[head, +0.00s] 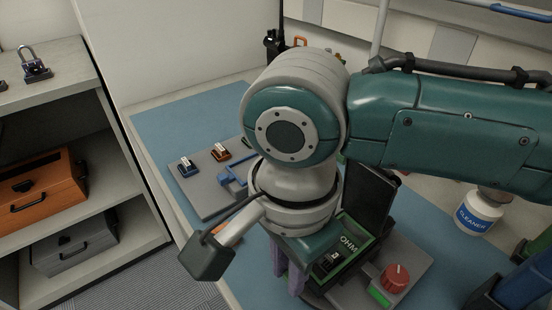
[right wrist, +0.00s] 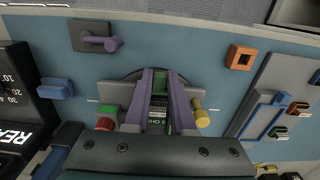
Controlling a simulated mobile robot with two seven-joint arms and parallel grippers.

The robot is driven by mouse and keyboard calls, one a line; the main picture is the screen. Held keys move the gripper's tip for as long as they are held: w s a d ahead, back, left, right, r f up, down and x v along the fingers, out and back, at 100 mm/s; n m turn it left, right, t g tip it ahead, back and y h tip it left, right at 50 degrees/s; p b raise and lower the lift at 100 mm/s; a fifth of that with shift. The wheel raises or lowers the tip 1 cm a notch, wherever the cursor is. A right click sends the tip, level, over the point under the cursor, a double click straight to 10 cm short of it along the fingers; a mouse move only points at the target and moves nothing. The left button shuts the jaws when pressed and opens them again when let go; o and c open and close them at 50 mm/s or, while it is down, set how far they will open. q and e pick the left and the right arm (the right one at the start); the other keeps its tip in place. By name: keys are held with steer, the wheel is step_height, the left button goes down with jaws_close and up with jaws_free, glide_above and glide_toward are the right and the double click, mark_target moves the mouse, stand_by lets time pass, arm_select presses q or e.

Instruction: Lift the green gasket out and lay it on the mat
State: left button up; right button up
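In the head view my right arm and wrist hide much of this spot, with one purple finger (head: 297,280) showing beside the device. The mat (head: 190,120) is blue and covers the bench. My left gripper is not in view.
A red knob (head: 395,278) on a grey base stands right of the device, with a white cleaner bottle (head: 478,215) behind. A grey board with small connectors (head: 220,152) lies left. An orange square ring (right wrist: 240,57) and a purple lever (right wrist: 97,40) are nearby. Bare mat lies between them.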

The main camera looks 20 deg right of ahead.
steer(key=shift+c, duration=1.4)
jaws_close()
steer(key=shift+r, duration=0.1)
steer(key=shift+s+a+r, duration=0.1)
steer(key=shift+s+r, duration=0.05)
steer(key=shift+r, duration=0.05)
steer(key=s+a+r+p, duration=0.2)
steer(key=s+r, duration=0.1)
steer(key=s, duration=0.3)
steer(key=s+a+r+p, duration=0.2)
steer(key=s+r, duration=0.2)
steer(key=s, duration=0.3)
steer(key=shift+a+r, duration=0.25)
steer(key=shift+a, duration=0.15)
